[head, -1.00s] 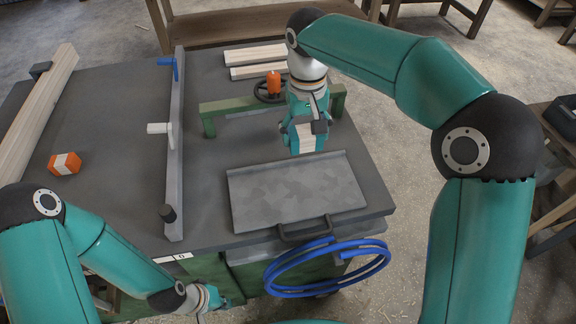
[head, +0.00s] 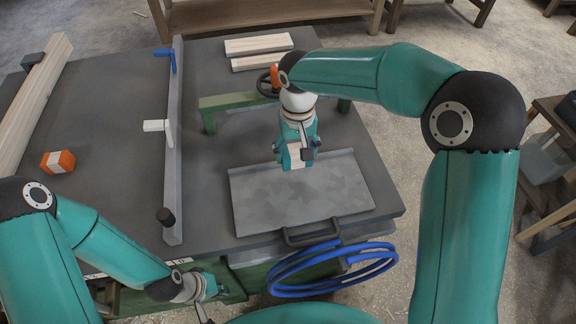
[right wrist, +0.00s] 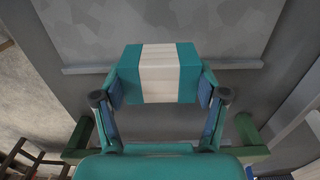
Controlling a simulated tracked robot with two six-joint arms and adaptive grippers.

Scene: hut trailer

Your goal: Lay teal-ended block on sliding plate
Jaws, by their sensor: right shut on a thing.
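The teal-ended block (right wrist: 160,73) has teal ends and a pale wood middle. In the right wrist view it lies crosswise between the fingers of my right gripper (right wrist: 160,90), which is shut on it. In the head view my right gripper (head: 295,153) holds the block (head: 297,157) by the back edge of the grey sliding plate (head: 300,200); its height above the plate is unclear. The plate (right wrist: 160,30) also fills the top of the right wrist view. My left gripper (head: 205,300) is low in the head view at the table's front, its fingertips partly cut from clear sight.
A dark handle (head: 311,233) and blue hose coil (head: 330,265) are at the plate's front. A green rail (head: 232,100) and handwheel stand behind. A grey fence (head: 175,140) crosses the table on the left. An orange-ended block (head: 58,161) lies farther left.

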